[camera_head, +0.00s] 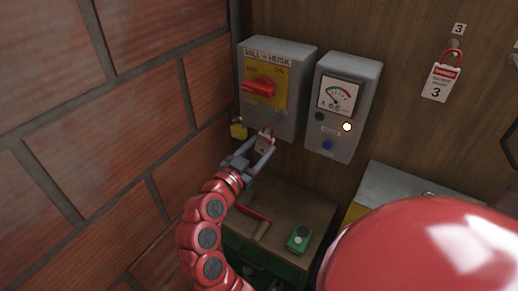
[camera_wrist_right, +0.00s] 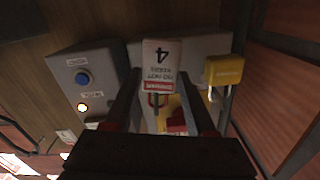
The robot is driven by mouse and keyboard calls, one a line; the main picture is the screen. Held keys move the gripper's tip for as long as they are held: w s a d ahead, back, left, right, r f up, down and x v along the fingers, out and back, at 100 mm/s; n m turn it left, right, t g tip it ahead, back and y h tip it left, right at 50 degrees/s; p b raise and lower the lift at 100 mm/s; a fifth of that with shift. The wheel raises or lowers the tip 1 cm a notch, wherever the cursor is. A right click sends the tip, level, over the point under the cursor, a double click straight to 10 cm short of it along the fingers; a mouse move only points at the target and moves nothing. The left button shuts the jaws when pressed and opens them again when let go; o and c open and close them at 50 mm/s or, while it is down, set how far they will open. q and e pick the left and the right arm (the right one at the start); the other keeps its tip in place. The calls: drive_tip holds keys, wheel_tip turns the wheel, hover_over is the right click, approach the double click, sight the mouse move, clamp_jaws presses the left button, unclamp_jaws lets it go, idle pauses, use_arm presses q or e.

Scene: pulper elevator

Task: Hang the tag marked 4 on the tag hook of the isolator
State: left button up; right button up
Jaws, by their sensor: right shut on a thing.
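The isolator (camera_head: 294,52) is a grey wall box labelled mill and husk, with a red rotary handle (camera_head: 259,88) on a yellow plate. My right gripper (camera_head: 261,153) is just below the box's lower front edge. It is shut on a small red-and-white tag (camera_head: 265,142). In the right wrist view the tag (camera_wrist_right: 161,66) shows upside down between the fingertips, marked 4, with a red loop beyond it. A yellow padlock (camera_head: 238,130) hangs at the box's lower left and also shows in the wrist view (camera_wrist_right: 222,70). I cannot clearly make out the tag hook. My left gripper is not in view.
A grey meter box (camera_head: 367,82) with a lit lamp and blue button stands right of the isolator. A tag marked 3 (camera_head: 440,82) hangs farther right. A brick wall (camera_head: 150,120) is close on the left.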

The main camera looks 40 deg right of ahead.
drive_tip(key=o, duration=1.4)
drive_tip(key=shift+s+a, duration=0.1)
drive_tip(key=shift+a, duration=0.2)
drive_tip(key=b+v, duration=0.7)
drive_tip(key=v, duration=0.9)
drive_tip(key=shift+s+a, duration=0.2)
drive_tip(key=shift+a, duration=0.2)
